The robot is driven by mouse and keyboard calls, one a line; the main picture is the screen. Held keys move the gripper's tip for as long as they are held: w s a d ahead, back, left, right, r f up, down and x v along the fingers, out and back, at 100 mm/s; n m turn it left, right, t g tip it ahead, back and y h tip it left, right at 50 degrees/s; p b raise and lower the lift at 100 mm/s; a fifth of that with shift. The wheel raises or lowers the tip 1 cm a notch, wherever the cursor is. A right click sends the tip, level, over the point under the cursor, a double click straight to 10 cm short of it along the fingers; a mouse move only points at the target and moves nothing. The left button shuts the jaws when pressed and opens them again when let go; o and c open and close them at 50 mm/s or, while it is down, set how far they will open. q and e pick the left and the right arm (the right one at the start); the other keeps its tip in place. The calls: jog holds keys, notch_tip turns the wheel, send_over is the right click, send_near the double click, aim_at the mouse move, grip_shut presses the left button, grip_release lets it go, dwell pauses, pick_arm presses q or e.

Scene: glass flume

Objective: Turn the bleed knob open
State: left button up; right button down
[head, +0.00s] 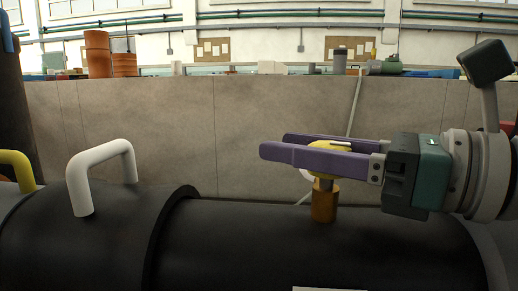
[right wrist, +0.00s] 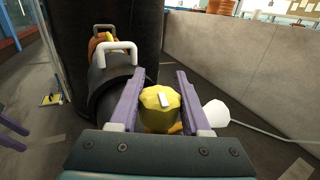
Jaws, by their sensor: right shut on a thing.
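The bleed knob is yellow with a pale bar mark on top (right wrist: 157,101). It sits on a brass stem (head: 324,203) that rises from the black pipe (head: 290,250). My right gripper (head: 275,147) comes in from the right with its purple fingers level. Its fingers lie on both sides of the knob, shut on it. In the head view the near finger hides part of the knob, and a bit of yellow shows below the finger. My left gripper is not in the head view.
A white handle (head: 100,172) stands on the pipe at left, with a yellow handle (head: 15,167) beyond it. A grey wall (head: 240,130) runs behind the pipe. A round white thing (right wrist: 217,113) with a pale line sits beside the right finger.

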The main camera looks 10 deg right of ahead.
jog(key=shift+r, duration=0.1)
jog(key=shift+c, duration=1.9)
grip_release()
jog(key=shift+s+d+f, duration=0.2)
jog(key=shift+d, duration=0.1)
jog(key=b+v, duration=0.3)
jog(key=v, duration=0.4)
jog(key=shift+a, duration=0.1)
jog(key=shift+v, duration=1.1)
jog(key=shift+s+r, duration=0.1)
jog(key=shift+r, duration=0.05)
